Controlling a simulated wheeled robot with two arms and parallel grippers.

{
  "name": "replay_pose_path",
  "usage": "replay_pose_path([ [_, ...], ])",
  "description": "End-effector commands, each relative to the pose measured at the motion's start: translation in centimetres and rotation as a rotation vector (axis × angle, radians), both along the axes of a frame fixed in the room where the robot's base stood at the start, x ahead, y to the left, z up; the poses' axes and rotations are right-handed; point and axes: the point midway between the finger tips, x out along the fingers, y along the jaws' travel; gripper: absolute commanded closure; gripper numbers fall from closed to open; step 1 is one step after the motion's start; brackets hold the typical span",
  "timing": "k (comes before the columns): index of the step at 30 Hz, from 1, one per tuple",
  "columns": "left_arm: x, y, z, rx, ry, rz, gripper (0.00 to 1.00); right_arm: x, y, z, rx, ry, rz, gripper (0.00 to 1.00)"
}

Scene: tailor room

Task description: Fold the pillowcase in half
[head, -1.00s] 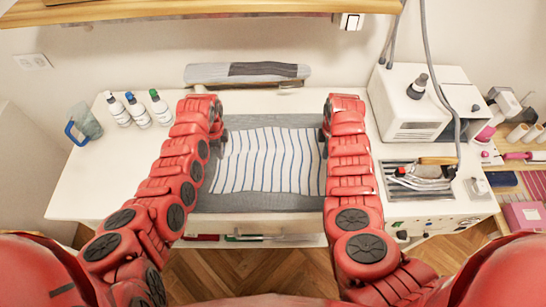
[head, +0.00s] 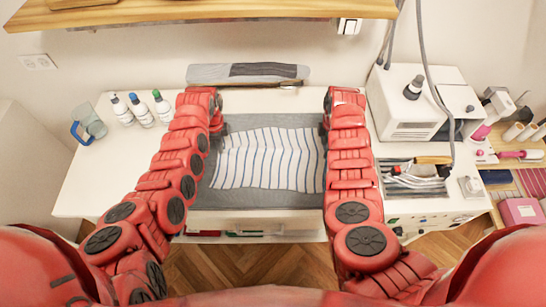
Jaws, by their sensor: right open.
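The pillowcase (head: 268,160) is white with blue stripes. It lies spread and slightly wavy on the grey ironing mat (head: 262,202), its stripes running from far to near. My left gripper (head: 218,128) is at the pillowcase's far left corner, mostly hidden under my arm, so its jaws cannot be made out. My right gripper (head: 324,128) is open at the far right corner, also largely hidden by my arm. Whether either gripper touches the cloth cannot be seen.
Several bottles (head: 143,111) and a jug (head: 90,122) stand at the left. A steam station (head: 400,105) and an iron (head: 420,172) are at the right. A wooden shelf (head: 150,13) hangs above.

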Motion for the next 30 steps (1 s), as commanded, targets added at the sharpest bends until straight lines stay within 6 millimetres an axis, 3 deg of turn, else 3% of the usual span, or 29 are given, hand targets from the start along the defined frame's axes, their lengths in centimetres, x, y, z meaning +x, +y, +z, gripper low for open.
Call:
replay_pose_path([
  [3, 0.00, 0.00, 0.00, 0.000, 0.000, 0.000, 1.00, 0.00, 0.00, 0.00, 0.000, 0.000, 0.000, 0.25],
  [8, 0.00, 0.00, 0.00, 0.000, 0.000, 0.000, 1.00, 0.00, 0.00, 0.00, 0.000, 0.000, 0.000, 0.25],
  [15, 0.00, 0.00, 0.00, 0.000, 0.000, 0.000, 0.62, 0.00, 0.00, 0.00, 0.000, 0.000, 0.000, 0.25],
  [21, 0.00, -0.01, 0.00, 0.000, 0.000, 0.000, 0.62, 0.01, 0.00, 0.01, 0.000, 0.000, 0.000, 0.25],
  [27, 0.00, -0.01, 0.00, 0.000, 0.000, 0.000, 0.26, 0.00, 0.00, 0.00, 0.000, 0.000, 0.000, 0.25],
  [30, 0.00, 0.00, 0.00, 0.000, 0.000, 0.000, 0.25, 0.01, 0.00, 0.01, 0.000, 0.000, 0.000, 0.25],
])
